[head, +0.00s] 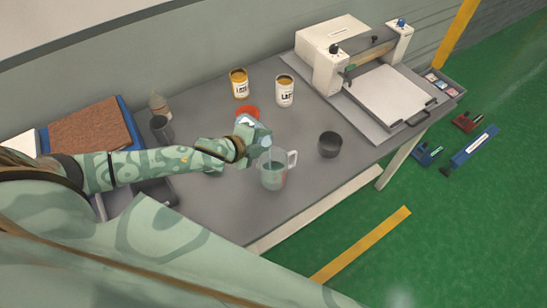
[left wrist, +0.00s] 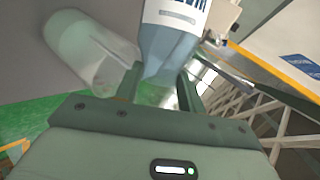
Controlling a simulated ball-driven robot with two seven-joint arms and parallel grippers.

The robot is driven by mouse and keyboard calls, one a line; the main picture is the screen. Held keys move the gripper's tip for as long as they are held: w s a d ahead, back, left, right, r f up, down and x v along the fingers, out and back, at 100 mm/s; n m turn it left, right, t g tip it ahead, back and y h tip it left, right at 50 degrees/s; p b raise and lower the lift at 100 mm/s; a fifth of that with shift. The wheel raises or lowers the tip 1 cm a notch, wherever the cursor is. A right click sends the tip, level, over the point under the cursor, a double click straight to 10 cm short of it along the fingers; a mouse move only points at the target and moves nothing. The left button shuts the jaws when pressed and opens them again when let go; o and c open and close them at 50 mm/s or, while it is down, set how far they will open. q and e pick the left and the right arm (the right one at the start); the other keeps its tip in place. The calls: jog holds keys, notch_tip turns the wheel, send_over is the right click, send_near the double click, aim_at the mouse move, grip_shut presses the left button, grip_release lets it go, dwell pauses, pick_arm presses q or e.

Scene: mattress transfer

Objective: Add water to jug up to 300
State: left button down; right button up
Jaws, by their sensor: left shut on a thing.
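A clear jug (head: 273,172) with a handle on its right stands on the grey table, with greenish-looking liquid in its lower part. Its scale marks are too small to read. My left gripper (head: 250,140) is just behind and above the jug's rim. It is shut on a clear bluish water bottle (head: 245,124) with a white and blue label. In the left wrist view the bottle (left wrist: 172,45) sits between the fingers of my left gripper (left wrist: 160,95), and the see-through jug (left wrist: 95,55) is beside it. I cannot tell whether water is flowing. My right gripper is not in view.
A dark cup (head: 330,144) stands right of the jug. A white press machine (head: 350,60) fills the right end. The table's front edge is close to the jug.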

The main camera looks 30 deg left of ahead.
pick_arm(q)
jog(key=shift+d, duration=0.25)
dwell(0.8)
